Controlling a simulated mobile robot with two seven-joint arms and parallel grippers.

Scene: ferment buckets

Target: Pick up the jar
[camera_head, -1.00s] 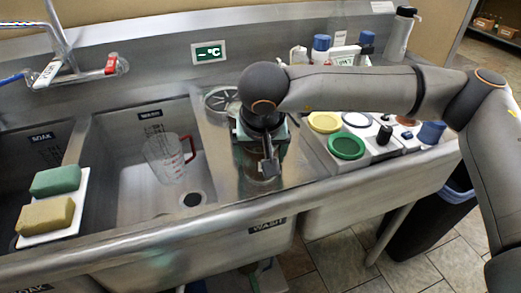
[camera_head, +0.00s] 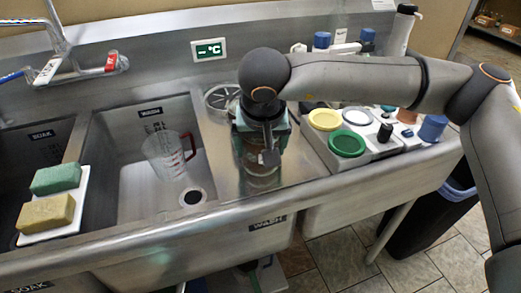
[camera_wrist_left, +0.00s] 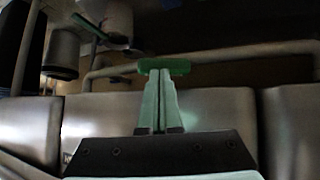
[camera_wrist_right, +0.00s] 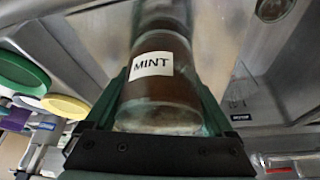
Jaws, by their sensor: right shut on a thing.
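The jar (camera_head: 262,172) is glass with brown contents, at the steel ledge right of the wash basin. In the right wrist view it shows a white MINT label (camera_wrist_right: 151,64). My right gripper (camera_wrist_right: 165,95) has its teal fingers on both sides of the jar and is shut on it. In the head view the right gripper (camera_head: 263,130) hides the jar's upper part. I cannot tell whether the jar touches the ledge. My left gripper (camera_wrist_left: 160,105) has its fingers together and looks empty; a green bar (camera_wrist_left: 165,66) shows just beyond the tips.
A clear measuring jug (camera_head: 168,155) stands in the wash basin. Sponges (camera_head: 52,195) lie on a white tray at the left. A rack with coloured lids (camera_head: 347,143) and bottles stands right of the jar. A dark bin (camera_head: 425,225) is below.

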